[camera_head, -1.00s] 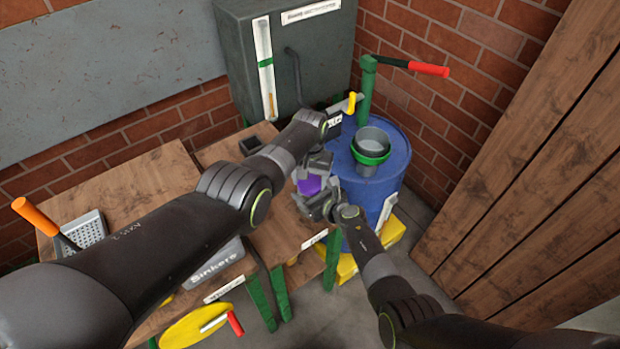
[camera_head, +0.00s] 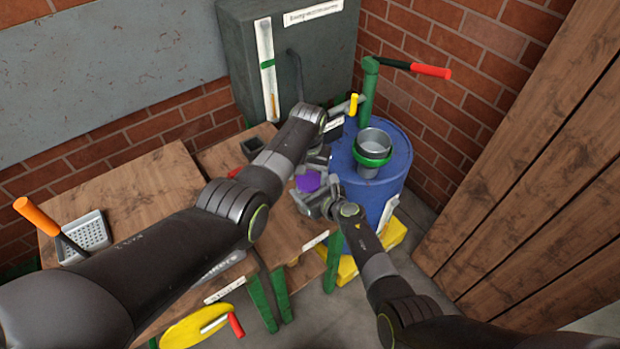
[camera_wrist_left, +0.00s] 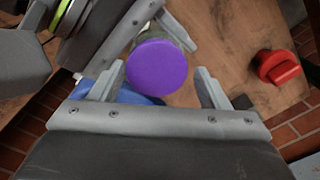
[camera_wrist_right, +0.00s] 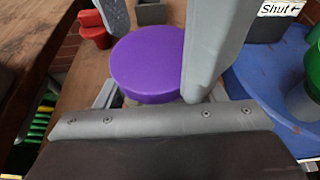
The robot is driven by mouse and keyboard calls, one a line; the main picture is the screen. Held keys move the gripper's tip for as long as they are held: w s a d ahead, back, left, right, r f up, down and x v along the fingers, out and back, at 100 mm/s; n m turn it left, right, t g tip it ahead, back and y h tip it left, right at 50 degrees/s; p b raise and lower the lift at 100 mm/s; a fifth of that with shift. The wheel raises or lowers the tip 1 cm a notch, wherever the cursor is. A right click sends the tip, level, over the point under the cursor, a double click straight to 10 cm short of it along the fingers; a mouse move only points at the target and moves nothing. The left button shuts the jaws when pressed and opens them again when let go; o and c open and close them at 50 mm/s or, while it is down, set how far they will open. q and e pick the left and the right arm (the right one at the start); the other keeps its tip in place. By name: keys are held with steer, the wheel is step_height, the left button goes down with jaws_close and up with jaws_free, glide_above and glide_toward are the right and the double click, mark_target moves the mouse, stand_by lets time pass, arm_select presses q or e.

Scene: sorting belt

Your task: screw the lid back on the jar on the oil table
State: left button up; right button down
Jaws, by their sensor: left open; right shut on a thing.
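The purple lid (camera_head: 308,182) sits on top of the jar at the right end of the wooden table. The jar's pale glass (camera_wrist_left: 176,36) shows just past the lid (camera_wrist_left: 157,67) in the left wrist view; the rest is hidden. My right gripper (camera_head: 318,203) is shut on the jar below the lid, its fingers low beside it in the right wrist view. My left gripper (camera_wrist_left: 157,88) is open, with a finger on either side of the lid in its own view and gaps to both. I cannot tell how tightly the lid is seated.
A blue drum (camera_head: 385,170) with a metal cup (camera_head: 374,144) and a green pump (camera_head: 367,90) stands close on the right. A small dark box (camera_head: 256,148) and a red object (camera_wrist_left: 281,67) are on the table. A grey cabinet (camera_head: 320,60) stands behind.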

arm_select(q)
steer(key=r, duration=0.1)
steer(key=d+r, duration=0.1)
steer(key=r, duration=0.1)
steer(key=shift+s+d, duration=0.2)
steer(key=shift+s, duration=0.1)
steer(key=shift+f, duration=0.1)
steer(key=shift+a, duration=0.1)
steer(key=n, duration=0.1)
steer(key=r+n, duration=0.1)
steer(key=n, duration=0.2)
steer(key=shift+r+n, duration=0.25)
steer(key=shift+n, duration=0.15)
steer(key=n, duration=0.1)
steer(key=r+n, duration=0.1)
steer(key=n, duration=0.3)
steer(key=shift+r, duration=0.35)
steer(key=shift+f, duration=0.15)
steer(key=shift+f, duration=3.8)
